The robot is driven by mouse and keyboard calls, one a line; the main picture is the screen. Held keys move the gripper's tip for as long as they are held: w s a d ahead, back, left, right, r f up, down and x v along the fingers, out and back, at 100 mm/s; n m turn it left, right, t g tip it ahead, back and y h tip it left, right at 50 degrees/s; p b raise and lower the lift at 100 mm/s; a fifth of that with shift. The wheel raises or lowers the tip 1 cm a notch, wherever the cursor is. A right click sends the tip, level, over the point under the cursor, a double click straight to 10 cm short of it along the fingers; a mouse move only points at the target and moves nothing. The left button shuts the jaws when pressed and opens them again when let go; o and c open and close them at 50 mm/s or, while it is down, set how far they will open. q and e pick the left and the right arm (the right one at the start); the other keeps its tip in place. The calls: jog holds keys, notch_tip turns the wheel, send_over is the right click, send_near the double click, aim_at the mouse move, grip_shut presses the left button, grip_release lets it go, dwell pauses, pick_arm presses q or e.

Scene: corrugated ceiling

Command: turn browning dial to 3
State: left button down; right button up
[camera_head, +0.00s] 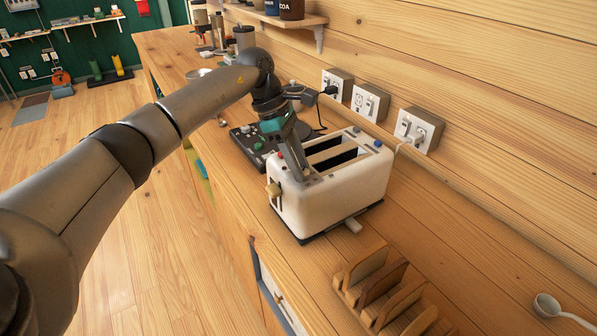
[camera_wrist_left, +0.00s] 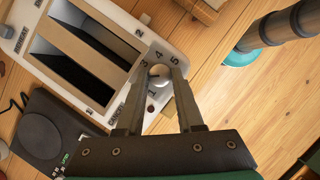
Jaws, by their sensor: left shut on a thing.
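The white two-slot toaster (camera_head: 345,204) stands on the wooden counter and also shows in the left wrist view (camera_wrist_left: 125,22). My left gripper (camera_head: 306,177) reaches down onto the toaster's top at its near end. In the left wrist view the two fingers (camera_wrist_left: 158,88) are shut on the round, pale browning dial (camera_wrist_left: 159,75), one on each side. Digits including 3, 4 and 5 are printed around the dial. I cannot make out which digit it points to. In the head view the gripper hides the dial.
A wooden rack (camera_head: 385,290) stands on the counter in front of the toaster. A dark appliance with knobs (camera_head: 250,140) sits behind it. Wall sockets (camera_head: 418,130) with plugged cords are at the right.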

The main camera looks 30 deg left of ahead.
pick_arm(q)
jog(key=m+b, duration=0.1)
jog(key=m+g, duration=0.1)
jog(key=m, duration=0.1)
jog(key=shift+w+m+b, duration=0.2)
jog(key=shift+m+b, duration=0.1)
jog(key=shift+b, duration=0.1)
jog(key=shift+w+m+g+y+b, duration=0.1)
jog(key=shift+m+g+y+b, duration=0.25)
jog(key=shift+m, duration=0.65)
jog(key=shift+m+g+y+b, duration=0.1)
jog(key=shift+m+g+b, duration=0.15)
jog(key=shift+m+g, duration=0.55)
jog(key=shift+m, duration=0.4)
jog(key=c, duration=0.5)
grip_release()
jog(key=shift+c, duration=0.2)
jog(key=shift+d+r, duration=0.1)
